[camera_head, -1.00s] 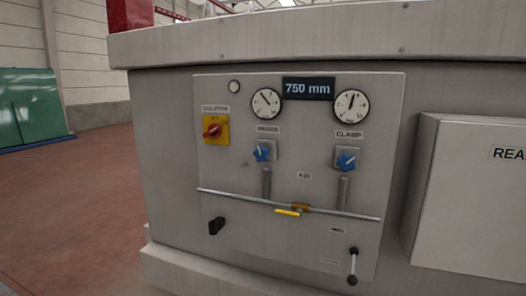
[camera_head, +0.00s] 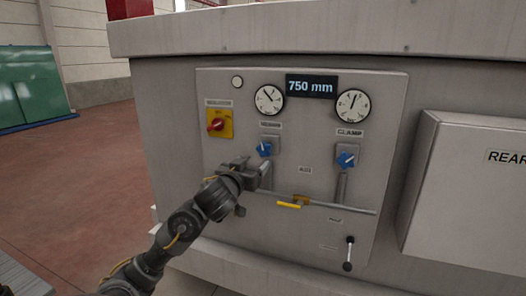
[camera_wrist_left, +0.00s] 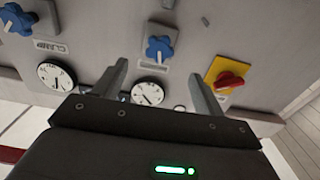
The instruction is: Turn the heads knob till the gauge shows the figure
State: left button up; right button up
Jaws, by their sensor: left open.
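A panel (camera_head: 300,225) carries two blue knobs under two round gauges. The left blue knob (camera_head: 264,149) sits under the left gauge (camera_head: 269,99); its label is too blurred to read. The right blue knob (camera_head: 346,160) sits under the right gauge (camera_head: 353,106), labelled CLAMP. A dark display (camera_head: 311,87) between the gauges reads 750 mm. My left gripper (camera_head: 246,172) is open, just below the left knob. In the left wrist view, that knob (camera_wrist_left: 159,48) shows beyond the gap between my open fingers (camera_wrist_left: 158,70), apparently apart from them. My right gripper is out of view.
A red switch on a yellow plate (camera_head: 218,124) is close left of the left knob. A pipe with a yellow lever (camera_head: 289,205) crosses below the knobs. A box (camera_head: 468,195) juts out on the right. Open floor lies to the left.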

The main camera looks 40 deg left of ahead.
aim_at(263, 152)
pick_arm(q)
jog(key=x, duration=1.1)
jog(key=shift+f+p, duration=0.1)
jog(key=shift+p, duration=0.3)
jog(key=shift+s, duration=0.1)
jog(key=c, duration=1)
